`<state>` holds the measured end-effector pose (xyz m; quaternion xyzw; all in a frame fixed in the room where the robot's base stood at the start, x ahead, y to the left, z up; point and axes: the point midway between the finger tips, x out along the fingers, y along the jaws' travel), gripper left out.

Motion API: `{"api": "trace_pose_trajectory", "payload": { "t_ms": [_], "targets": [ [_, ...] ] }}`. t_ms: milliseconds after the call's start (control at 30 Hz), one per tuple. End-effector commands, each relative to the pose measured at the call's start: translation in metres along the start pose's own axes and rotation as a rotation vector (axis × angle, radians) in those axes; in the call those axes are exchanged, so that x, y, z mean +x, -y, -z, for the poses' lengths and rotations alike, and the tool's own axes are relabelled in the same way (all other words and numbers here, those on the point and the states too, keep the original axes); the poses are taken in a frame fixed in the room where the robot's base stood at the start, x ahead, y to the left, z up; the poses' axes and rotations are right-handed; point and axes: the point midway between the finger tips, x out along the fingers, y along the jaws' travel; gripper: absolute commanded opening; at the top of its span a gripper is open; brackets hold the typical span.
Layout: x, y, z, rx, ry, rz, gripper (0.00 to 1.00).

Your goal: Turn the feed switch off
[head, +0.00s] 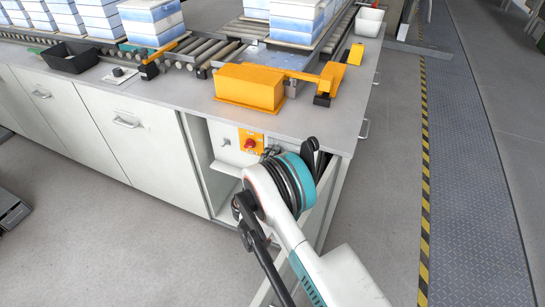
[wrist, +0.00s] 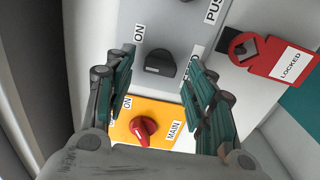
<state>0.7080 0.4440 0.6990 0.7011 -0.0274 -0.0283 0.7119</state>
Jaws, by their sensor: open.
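A black rotary knob (wrist: 158,66) sits on a grey plate (wrist: 185,18) in the wrist view, with an ON label to its left. My gripper (wrist: 161,54) is open, with one teal-padded finger on each side of the knob. No clear contact shows. In the head view my arm hides the knob, and my gripper's tip is just right of the red switch (head: 250,144).
A yellow plate (wrist: 121,132) with a red MAIN knob (wrist: 143,130) lies below the grey plate in the wrist view. A red LOCKED tag (wrist: 285,66) hangs at the right. The workbench (head: 190,103) overhangs the panel. Open floor (head: 391,180) is at the right.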

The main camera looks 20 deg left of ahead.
Motion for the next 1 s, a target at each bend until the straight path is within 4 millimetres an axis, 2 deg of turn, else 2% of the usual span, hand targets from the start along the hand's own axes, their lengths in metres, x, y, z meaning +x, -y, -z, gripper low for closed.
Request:
{"api": "trace_pose_trajectory", "payload": {
  "t_ms": [200,400,1000],
  "targets": [
    [-0.037,0.000,0.002,0.000,-0.005,0.000,0.50],
    [-0.059,0.000,0.003,0.000,-0.002,0.001,0.50],
    [-0.063,-0.001,0.002,0.001,0.002,0.002,0.50]
  ]
}}
